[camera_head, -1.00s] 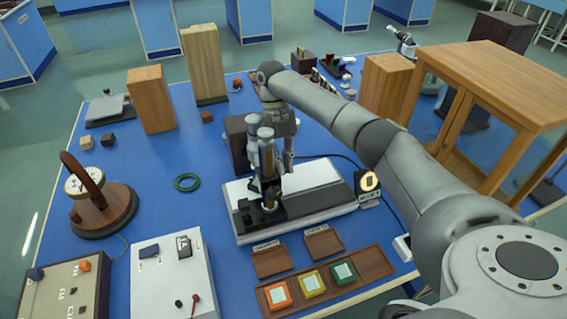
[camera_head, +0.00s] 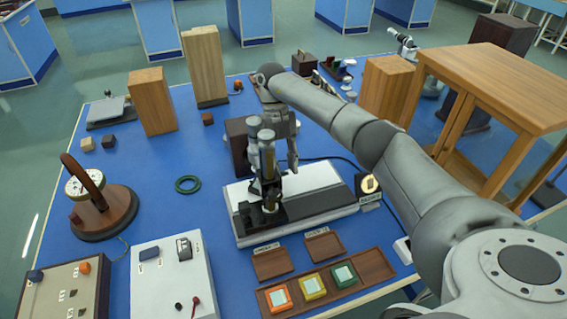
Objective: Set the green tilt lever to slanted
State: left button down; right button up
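I cannot make out a green tilt lever in the head view. A dark and grey upright instrument (camera_head: 268,165) with a brass-coloured part stands on a white and black base (camera_head: 312,201) at the middle of the blue table. My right gripper (camera_head: 284,160) points down just behind this instrument. One finger shows to the right of the instrument, and the other is mostly hidden behind it, so its opening is unclear. Nothing is visibly held. My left gripper is not in view.
A wooden tray (camera_head: 375,269) with coloured blocks lies in front of the base. A white control box (camera_head: 166,280) and dial stand (camera_head: 115,211) are on the left. A green ring (camera_head: 188,184) lies flat. A wooden cabinet (camera_head: 500,70) stands right. Clear table lies around the ring.

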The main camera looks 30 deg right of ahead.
jog(key=v, duration=1.2)
jog(key=shift+f, duration=0.1)
dwell(0.6)
